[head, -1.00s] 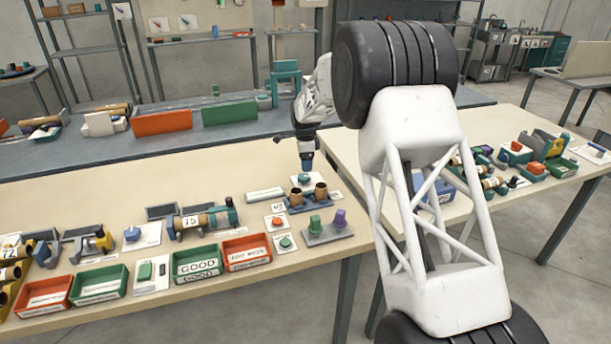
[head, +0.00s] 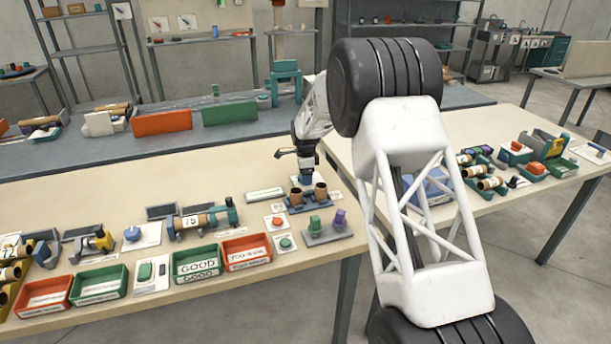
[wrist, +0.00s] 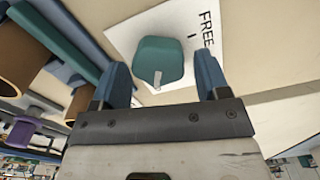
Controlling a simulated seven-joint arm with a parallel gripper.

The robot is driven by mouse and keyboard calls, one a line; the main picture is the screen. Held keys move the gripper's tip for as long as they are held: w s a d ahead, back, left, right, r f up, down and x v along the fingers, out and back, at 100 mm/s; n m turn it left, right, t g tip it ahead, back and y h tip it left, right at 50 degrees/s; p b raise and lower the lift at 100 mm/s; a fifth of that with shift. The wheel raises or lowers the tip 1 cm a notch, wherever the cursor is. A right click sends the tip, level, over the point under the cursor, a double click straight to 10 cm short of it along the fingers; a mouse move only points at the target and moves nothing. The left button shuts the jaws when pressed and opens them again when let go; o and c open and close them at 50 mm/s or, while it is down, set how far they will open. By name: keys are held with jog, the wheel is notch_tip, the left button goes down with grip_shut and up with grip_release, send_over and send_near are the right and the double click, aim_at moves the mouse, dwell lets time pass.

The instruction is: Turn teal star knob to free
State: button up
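The teal star knob (wrist: 160,62) sits on a white card (wrist: 120,30) printed FREE, in the wrist view. A pale pointer mark on the knob faces my gripper's palm, and the FREE label with its short tick is at the knob's upper right. My gripper (wrist: 162,70) is open, with one blue finger on each side of the knob and a visible gap on both sides. In the head view my gripper (head: 304,178) is low over the card at the back of the near table and mostly hides the knob.
Two brown cylinders in a blue holder (head: 308,200) stand just in front of my gripper. A grey base with green and purple knobs (head: 327,236) is nearer the front edge. A labelled white strip (head: 265,194) lies to the left. The table behind the strip is clear.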

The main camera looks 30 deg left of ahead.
jog(key=c, duration=0.8)
jog(key=shift+o, duration=0.2)
jog(key=shift+n, duration=0.3)
jog(key=n, duration=0.4)
jog(key=shift+w+a+n, duration=0.1)
jog(key=shift+n, duration=0.3)
jog(key=n, duration=0.5)
jog(key=shift+a, duration=0.15)
jog(key=n, duration=0.6)
jog(key=shift+a+n, duration=0.15)
jog(key=shift+n, duration=0.25)
jog(key=n, duration=0.3)
jog(key=shift+a+n, duration=0.1)
jog(key=shift+n, duration=1.8)
